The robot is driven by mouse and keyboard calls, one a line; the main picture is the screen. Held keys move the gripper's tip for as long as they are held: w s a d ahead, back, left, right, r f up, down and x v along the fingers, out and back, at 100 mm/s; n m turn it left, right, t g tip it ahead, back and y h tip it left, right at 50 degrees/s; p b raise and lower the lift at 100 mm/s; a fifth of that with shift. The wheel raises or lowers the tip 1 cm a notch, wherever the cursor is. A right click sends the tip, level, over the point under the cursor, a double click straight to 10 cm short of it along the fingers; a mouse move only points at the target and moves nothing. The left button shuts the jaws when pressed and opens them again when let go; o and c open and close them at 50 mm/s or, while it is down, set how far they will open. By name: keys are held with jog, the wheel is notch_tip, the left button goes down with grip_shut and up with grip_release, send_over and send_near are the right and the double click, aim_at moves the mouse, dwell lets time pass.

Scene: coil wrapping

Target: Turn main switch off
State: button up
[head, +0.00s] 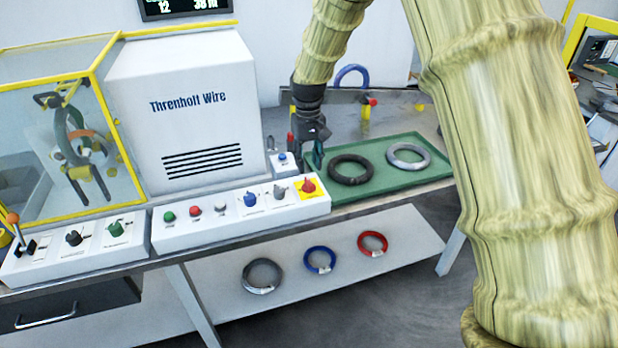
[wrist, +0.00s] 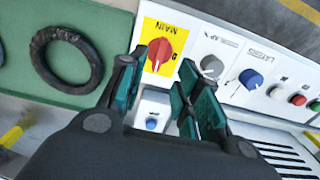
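The main switch (head: 308,186) is a red knob on a yellow plate at the right end of the white control panel. In the wrist view the red knob (wrist: 160,54), labelled MAIN, shows just beyond my fingertips. My gripper (head: 316,157) is above and behind the switch, near the left edge of the green tray. In the wrist view my gripper (wrist: 160,84) has its two dark green fingers apart, with nothing between them. A small white box with a blue button (wrist: 152,123) shows below, through the gap. The fingers do not appear to touch the knob.
Beside the switch are a grey knob (head: 280,192), a blue knob (head: 250,198) and several buttons. The green tray (head: 390,182) holds a black coil (head: 350,169) and a grey coil (head: 408,156). The white Threnholt Wire machine (head: 190,110) stands left of my gripper.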

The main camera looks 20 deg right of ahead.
aim_at(309, 180)
jog(key=shift+f+p, duration=0.35)
jog(key=shift+f, duration=3.1)
grip_shut()
